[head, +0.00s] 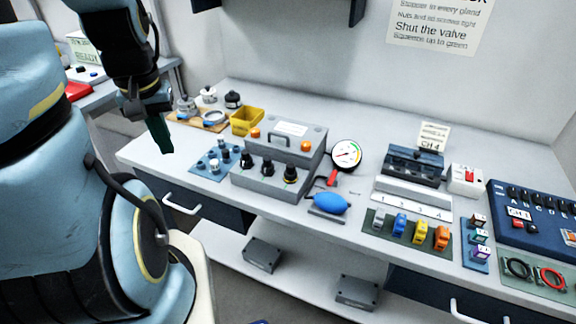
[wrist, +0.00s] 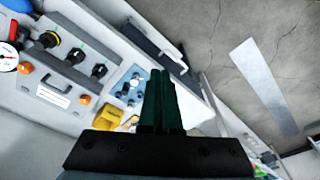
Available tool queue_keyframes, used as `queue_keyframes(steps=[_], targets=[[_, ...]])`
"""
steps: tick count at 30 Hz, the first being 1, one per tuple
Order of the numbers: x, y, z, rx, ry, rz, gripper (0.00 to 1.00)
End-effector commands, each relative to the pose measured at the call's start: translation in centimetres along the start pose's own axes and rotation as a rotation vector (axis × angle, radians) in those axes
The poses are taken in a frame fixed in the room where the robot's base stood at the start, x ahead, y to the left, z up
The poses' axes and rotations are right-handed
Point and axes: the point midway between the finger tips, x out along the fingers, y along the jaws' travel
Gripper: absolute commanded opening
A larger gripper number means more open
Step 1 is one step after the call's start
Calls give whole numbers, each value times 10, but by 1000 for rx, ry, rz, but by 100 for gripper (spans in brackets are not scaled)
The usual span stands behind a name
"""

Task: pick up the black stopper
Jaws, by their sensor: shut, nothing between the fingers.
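My gripper (head: 167,149) has dark green fingers. It hangs above the left end of the bench, left of the blue tray and apart from everything. In the wrist view my gripper (wrist: 167,74) is shut and empty. The blue tray (head: 201,170) holds several small stoppers, some pale and some dark. A dark one (head: 225,155) stands at its right part, but it is too small for me to be sure it is the black stopper. The blue tray (wrist: 121,97) also shows left of the fingers in the wrist view, partly hidden.
A grey box (head: 262,186) with black-topped fittings stands right of the tray. Behind are a yellow bin (head: 246,121) and a wooden board (head: 188,118) with metal parts. A gauge (head: 346,154) and blue bulb (head: 331,203) are farther right. Bench is clear left of the tray.

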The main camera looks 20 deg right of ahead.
Motion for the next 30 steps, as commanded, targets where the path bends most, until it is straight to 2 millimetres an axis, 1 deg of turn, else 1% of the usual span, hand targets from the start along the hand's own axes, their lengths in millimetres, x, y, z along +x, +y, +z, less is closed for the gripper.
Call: queue_keyframes(steps=[13,17,20,23,24,26,27,29,30], targets=[[0,0,0,0,0,0,0],[2,3,-2,40,-1,1,15],[6,14,-8,188,-8,6,26],[12,33,-18,455,-17,15,37],[14,43,-22,584,-22,20,42],[17,58,-28,785,-28,28,48],[19,69,-32,920,-32,34,53],[20,85,-36,1120,-37,45,60],[21,96,-39,1254,-39,52,63]])
